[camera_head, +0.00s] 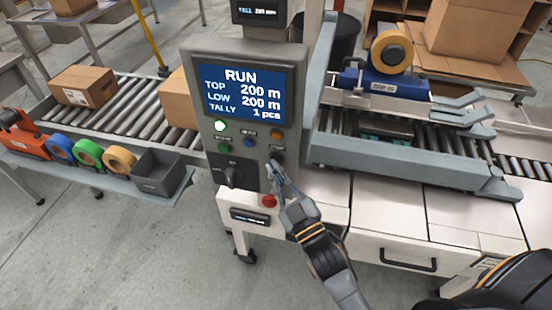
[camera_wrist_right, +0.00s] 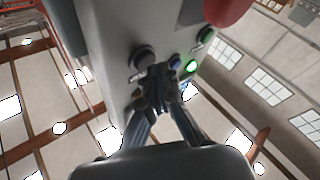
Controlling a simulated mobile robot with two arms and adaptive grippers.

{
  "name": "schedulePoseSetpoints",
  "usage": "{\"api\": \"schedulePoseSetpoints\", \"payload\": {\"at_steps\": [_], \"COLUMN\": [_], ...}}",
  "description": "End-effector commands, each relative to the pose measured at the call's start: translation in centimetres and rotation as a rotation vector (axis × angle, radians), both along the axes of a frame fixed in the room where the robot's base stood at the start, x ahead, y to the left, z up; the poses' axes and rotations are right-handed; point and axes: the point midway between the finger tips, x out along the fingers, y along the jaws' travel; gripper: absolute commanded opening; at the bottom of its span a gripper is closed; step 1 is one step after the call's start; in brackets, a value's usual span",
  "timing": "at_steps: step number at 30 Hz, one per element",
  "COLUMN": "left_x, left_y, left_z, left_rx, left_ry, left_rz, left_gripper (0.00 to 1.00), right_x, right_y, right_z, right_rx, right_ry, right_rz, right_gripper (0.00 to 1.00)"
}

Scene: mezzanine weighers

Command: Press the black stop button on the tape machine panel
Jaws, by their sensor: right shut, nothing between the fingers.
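The grey control panel (camera_head: 253,100) of the tape machine has a blue screen reading RUN, TOP 200 m, LOW 200 m, TALLY 1 pcs. The black stop button (camera_head: 277,155) sits at the right of the lower button row. It appears as a round black button (camera_wrist_right: 143,57) in the right wrist view, uncovered. My right gripper (camera_head: 275,170) is shut and empty, its fingertips just below the button in the head view. The fingertips (camera_wrist_right: 158,88) appear close beside it in the wrist view; I cannot tell whether they touch. My left gripper is not in view.
A green button (camera_head: 222,142) and blue button (camera_head: 248,143) share the row; a green lamp (camera_head: 219,126) is lit above. A black selector knob (camera_head: 232,175) and red mushroom button (camera_head: 269,201) are lower. Cartons (camera_head: 83,86) rest on the left roller conveyor (camera_head: 130,108).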

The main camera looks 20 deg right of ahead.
Motion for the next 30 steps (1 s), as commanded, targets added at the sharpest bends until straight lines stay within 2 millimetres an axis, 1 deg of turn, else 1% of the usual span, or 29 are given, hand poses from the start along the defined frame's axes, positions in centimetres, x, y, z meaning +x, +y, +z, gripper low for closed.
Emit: {"api": "schedulePoseSetpoints", "payload": {"at_steps": [30], "left_x": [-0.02], "left_y": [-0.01], "left_z": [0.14], "left_rx": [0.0], "left_ry": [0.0], "left_rz": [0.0], "left_gripper": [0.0], "right_x": [0.75], "right_y": [-0.5], "right_z": [-0.01], "right_rx": [0.0], "right_ry": [0.0], "right_rz": [0.0], "right_gripper": [0.0]}}
